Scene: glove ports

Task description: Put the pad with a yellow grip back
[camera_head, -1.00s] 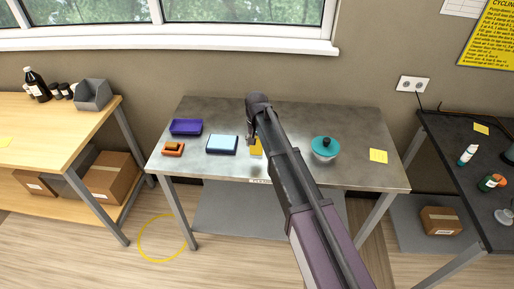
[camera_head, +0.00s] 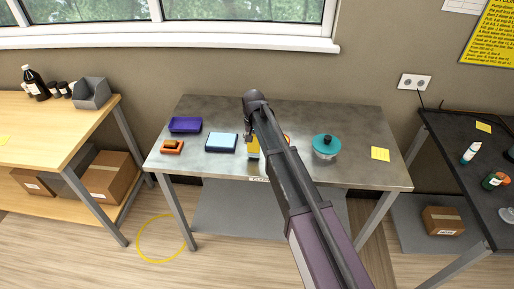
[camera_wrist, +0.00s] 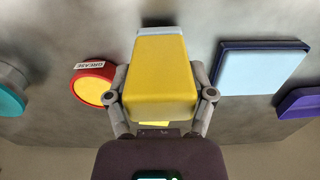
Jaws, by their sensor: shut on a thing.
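The pad with a yellow grip (camera_wrist: 160,75) is between the two fingers of my gripper (camera_wrist: 160,97) in the wrist view. A pale blue edge shows at the far end of its grip; the rest of its underside is hidden. In the head view the yellow grip (camera_head: 253,148) shows just below my gripper (camera_head: 249,138), partly behind my arm. I cannot tell whether it touches the table. A dark blue tray with a light blue inside (camera_head: 222,142) lies to its left on the metal table; it also shows in the wrist view (camera_wrist: 262,70).
A purple tray (camera_head: 186,126) and an orange item (camera_head: 172,147) lie farther left. A round red and yellow tin marked GREASE (camera_wrist: 92,84) is close beside my gripper. A teal-lidded pot (camera_head: 326,147) and a yellow note (camera_head: 380,154) are to the right.

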